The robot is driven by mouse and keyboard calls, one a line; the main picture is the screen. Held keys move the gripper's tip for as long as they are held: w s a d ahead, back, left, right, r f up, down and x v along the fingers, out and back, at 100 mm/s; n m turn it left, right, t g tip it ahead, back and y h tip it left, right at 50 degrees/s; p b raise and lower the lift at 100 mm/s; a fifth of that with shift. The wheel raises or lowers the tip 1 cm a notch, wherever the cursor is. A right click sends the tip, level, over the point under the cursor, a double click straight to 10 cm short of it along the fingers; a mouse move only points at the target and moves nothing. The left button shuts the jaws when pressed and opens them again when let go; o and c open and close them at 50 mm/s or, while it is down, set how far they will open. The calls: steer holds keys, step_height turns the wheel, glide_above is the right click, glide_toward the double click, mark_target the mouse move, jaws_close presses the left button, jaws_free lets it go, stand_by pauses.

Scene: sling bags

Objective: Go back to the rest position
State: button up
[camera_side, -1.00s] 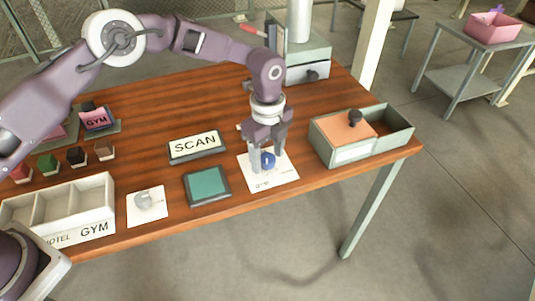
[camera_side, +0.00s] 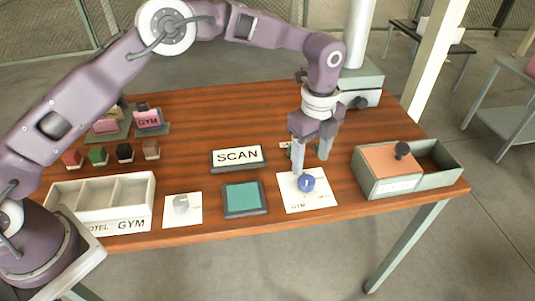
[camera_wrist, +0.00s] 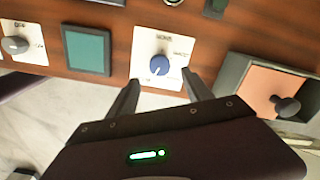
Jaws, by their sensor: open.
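My gripper (camera_side: 311,160) is open and empty, pointing down above the white card with the blue knob (camera_side: 306,183). Its two fingers stand apart, with the knob clear below the fingertips in the side view. In the wrist view the gripper (camera_wrist: 160,90) points towards the blue knob (camera_wrist: 159,65), which lies just beyond and between the fingertips. The white card (camera_side: 322,201) lies flat near the table's front edge.
A green pad (camera_side: 242,197), a SCAN sign (camera_side: 238,157) and a grey-knob card (camera_side: 183,217) lie to the left. A three-compartment tray (camera_side: 137,218) is farther left. A box with an orange lid (camera_side: 388,164) stands at right. The table's back middle is clear.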

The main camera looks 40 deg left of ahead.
steer(key=s+a+r+n+t, duration=0.2)
steer(key=s+a+r+n, duration=0.35)
steer(key=r, duration=0.45)
steer(key=s+a+r+n+t, duration=0.1)
steer(key=s+a+r+n, duration=0.3)
steer(key=s+a+r, duration=0.45)
steer(key=s+a+n+t, duration=0.1)
steer(key=s+a+n, duration=0.2)
steer(key=s+n, duration=0.3)
steer(key=s+a+n+t, duration=0.1)
steer(key=s+a+n, duration=0.2)
steer(key=s, duration=0.9)
steer(key=n, duration=0.3)
steer(key=shift+s+a+r+n+t, duration=0.15)
steer(key=shift+s+r+n+t, duration=0.05)
steer(key=shift+r+n+t, duration=0.15)
